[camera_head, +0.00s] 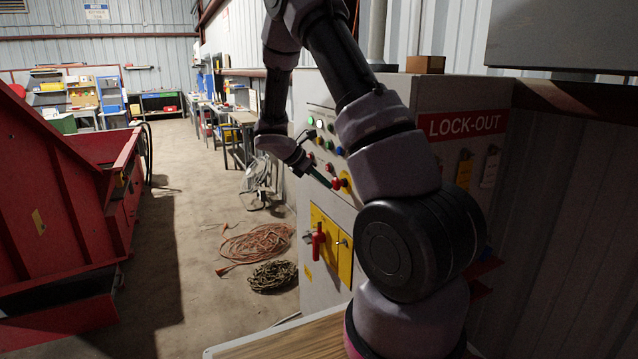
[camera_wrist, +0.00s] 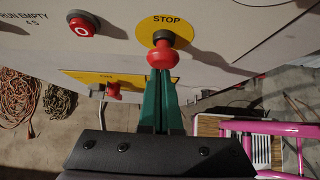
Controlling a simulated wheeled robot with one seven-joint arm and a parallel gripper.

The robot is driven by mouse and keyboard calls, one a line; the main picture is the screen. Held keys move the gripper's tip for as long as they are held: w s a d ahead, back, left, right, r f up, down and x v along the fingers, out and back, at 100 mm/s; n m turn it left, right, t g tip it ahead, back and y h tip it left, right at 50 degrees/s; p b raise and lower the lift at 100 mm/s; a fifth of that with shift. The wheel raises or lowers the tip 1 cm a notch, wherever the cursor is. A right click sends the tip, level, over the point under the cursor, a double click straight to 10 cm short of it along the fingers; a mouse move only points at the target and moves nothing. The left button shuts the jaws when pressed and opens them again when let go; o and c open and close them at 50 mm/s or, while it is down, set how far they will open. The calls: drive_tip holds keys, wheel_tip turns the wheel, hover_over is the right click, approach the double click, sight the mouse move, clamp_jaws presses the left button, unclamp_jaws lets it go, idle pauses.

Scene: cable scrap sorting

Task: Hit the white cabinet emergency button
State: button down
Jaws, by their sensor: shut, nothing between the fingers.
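The emergency button is a red mushroom knob (camera_wrist: 163,56) on a yellow disc (camera_wrist: 150,26) marked STOP, on the white cabinet's panel (camera_wrist: 222,28). It also shows in the head view (camera_head: 337,184) on the side of the white cabinet (camera_head: 322,275). My gripper (camera_wrist: 160,73) is shut and empty, its green fingers together. The fingertips are right at the red knob and overlap its lower edge in the wrist view. I cannot tell whether they touch it. In the head view my gripper (camera_head: 328,181) points at the button from the left.
A red button marked 0 (camera_wrist: 82,27) is beside the STOP button. A red-handled switch (camera_head: 318,240) on a yellow plate is below. A red machine (camera_head: 50,200) stands at left, with open floor between.

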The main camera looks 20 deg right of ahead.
drive_tip(key=shift+d, duration=0.1)
drive_tip(key=shift+d, duration=0.8)
drive_tip(key=a+f+v, duration=0.2)
drive_tip(key=v, duration=1.1)
drive_tip(key=shift+f, duration=0.1)
